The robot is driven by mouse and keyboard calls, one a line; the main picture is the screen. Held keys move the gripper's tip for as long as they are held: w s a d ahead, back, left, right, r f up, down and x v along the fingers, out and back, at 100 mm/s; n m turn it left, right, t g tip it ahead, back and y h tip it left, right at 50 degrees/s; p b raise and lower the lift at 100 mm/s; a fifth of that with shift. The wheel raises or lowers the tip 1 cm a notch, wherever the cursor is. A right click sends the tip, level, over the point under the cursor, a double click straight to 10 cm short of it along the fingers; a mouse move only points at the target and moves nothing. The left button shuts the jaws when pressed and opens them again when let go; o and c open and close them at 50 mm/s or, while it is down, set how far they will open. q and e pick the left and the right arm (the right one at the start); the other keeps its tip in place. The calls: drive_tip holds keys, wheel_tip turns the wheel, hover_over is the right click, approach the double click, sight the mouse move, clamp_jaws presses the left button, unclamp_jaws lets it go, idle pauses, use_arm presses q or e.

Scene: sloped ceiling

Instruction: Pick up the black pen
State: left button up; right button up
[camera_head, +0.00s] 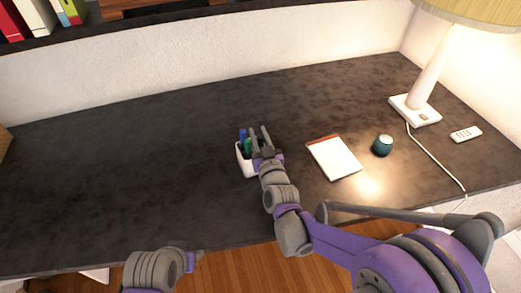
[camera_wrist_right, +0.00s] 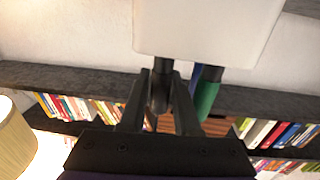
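The black pen (camera_wrist_right: 161,92) shows in the right wrist view, standing out of the white pen holder (camera_wrist_right: 205,25), which appears upside down there. My right gripper (camera_head: 259,133) is at the holder (camera_head: 243,165) in the head view, its two fingers apart. In the right wrist view the fingers (camera_wrist_right: 161,78) lie on either side of the black pen, with no clear sign of gripping it. A green pen (camera_wrist_right: 207,95) and a blue pen (camera_wrist_right: 195,78) stand beside it. Part of my left arm shows at the bottom, with a purple end (camera_head: 194,257); its fingers cannot be made out.
A notepad (camera_head: 335,158) lies right of the holder, with a dark green cup or candle (camera_head: 382,145) beyond it. A lamp (camera_head: 420,105), its cord and a white remote (camera_head: 466,134) are at the right. The left of the dark desk (camera_head: 110,170) is clear.

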drive_tip(key=shift+w+a, duration=0.1)
drive_tip(key=shift+w, duration=0.35)
drive_tip(key=shift+c, duration=0.2)
clamp_jaws()
drive_tip(key=shift+r, duration=0.15)
